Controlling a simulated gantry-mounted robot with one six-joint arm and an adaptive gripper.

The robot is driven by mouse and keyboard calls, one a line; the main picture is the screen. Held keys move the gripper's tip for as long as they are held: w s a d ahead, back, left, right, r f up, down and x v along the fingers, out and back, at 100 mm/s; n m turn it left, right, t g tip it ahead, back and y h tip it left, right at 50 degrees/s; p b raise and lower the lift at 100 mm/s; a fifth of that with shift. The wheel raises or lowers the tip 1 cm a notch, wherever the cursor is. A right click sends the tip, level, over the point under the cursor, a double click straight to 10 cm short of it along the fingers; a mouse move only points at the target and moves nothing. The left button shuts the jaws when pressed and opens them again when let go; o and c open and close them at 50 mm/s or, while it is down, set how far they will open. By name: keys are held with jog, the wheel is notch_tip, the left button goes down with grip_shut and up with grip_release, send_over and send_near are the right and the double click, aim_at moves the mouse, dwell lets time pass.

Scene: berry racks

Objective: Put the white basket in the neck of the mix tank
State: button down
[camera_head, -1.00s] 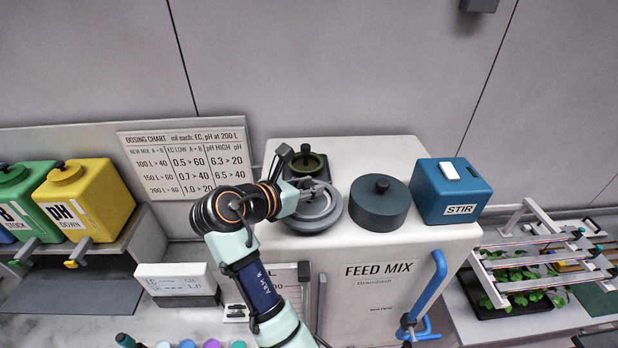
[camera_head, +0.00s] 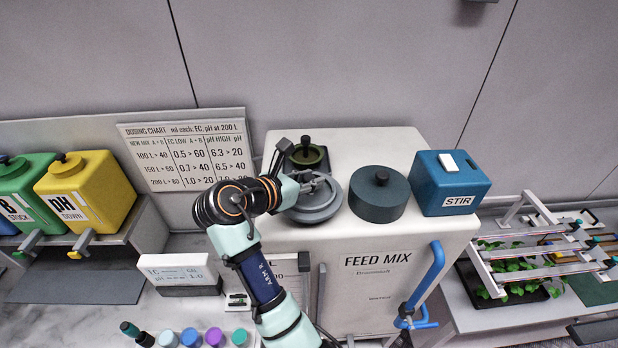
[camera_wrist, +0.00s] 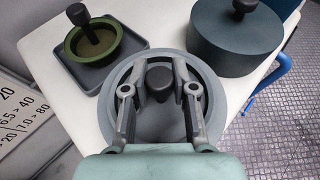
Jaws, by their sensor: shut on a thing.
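The mix tank's grey round neck (camera_head: 318,213) is on top of the white FEED MIX cabinet; its wide ring (camera_wrist: 222,98) fills the middle of the wrist view. My gripper (camera_head: 316,187) is over the neck, and the wrist view shows its two fingers (camera_wrist: 158,78) on either side of a dark knob.
A green-rimmed basket (camera_head: 307,155) with a dark knob stands in a dark square tray behind the neck. A dark round lid (camera_head: 379,196) stands close at the right, then the blue STIR box (camera_head: 450,184). A blue pipe handle (camera_head: 433,285) is on the cabinet's front.

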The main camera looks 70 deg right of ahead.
jog(key=shift+f, duration=0.1)
jog(key=c, duration=0.8)
grip_release()
jog(key=shift+c, duration=0.2)
jog(key=c, duration=0.3)
jog(key=shift+c, duration=0.2)
jog(key=shift+r+p, duration=0.7)
jog(key=shift+r, duration=3.55)
